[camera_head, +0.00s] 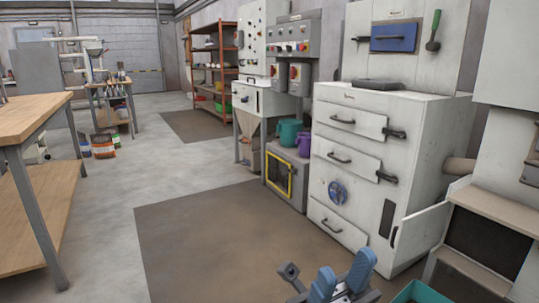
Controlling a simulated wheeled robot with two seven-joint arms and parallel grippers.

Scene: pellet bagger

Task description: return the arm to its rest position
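My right gripper (341,278) shows at the bottom edge, right of centre. Its two blue fingers stand apart with a gap between them, and I see nothing held in it. It is over the floor in front of the white drawer cabinet (345,172). The rest of the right arm is mostly cut off by the bottom edge. My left gripper is not in view.
A teal bin (420,293) is at the bottom edge, right of the gripper. A white unit with a shelf (487,204) stands at the right. A wooden workbench (30,117) is at the left.

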